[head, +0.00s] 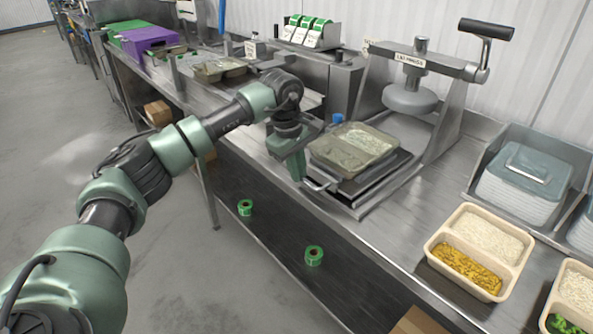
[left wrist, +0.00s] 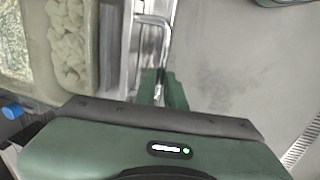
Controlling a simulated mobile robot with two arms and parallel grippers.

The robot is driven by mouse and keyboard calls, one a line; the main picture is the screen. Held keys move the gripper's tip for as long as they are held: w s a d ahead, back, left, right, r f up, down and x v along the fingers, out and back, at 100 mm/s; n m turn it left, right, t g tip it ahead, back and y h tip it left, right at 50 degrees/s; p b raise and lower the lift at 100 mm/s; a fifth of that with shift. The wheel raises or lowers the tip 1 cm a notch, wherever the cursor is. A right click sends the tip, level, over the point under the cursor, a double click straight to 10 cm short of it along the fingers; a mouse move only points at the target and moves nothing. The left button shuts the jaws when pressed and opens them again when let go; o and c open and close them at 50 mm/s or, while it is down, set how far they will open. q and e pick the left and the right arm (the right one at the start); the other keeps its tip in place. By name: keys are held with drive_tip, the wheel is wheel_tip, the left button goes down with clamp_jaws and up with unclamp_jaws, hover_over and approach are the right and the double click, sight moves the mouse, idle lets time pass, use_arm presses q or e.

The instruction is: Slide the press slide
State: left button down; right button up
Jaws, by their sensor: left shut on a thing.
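The press slide (head: 352,187) is a dark flat plate with a metal frame, lying on the bench at the base of the grey press (head: 455,110). A tray of food (head: 318,152) sits on it. A bent metal handle (head: 318,185) sticks out from the slide's front; it also shows in the left wrist view (left wrist: 152,19). My left gripper (head: 301,178) is shut on the slide handle, and its green fingers (left wrist: 161,84) reach the handle's near side in the left wrist view. My right gripper is not in view.
Two-part food trays (head: 429,254) stand at the right, beside a holder of stacked lids (head: 520,175). A blue cap (head: 337,118) is just behind the slide. Green tape rolls (head: 314,255) show against the dark area below the bench. The floor at the left is clear.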

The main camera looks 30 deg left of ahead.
use_arm(q)
drive_tip(key=shift+s+a+f, duration=0.1)
drive_tip(key=shift+s, duration=0.05)
drive_tip(key=c, duration=1.5)
unclamp_jaws()
drive_tip(key=shift+c, duration=0.2)
drive_tip(key=shift+o, duration=0.3)
drive_tip(key=shift+s, duration=0.1)
drive_tip(key=b+v, duration=0.1)
drive_tip(key=v, duration=0.7)
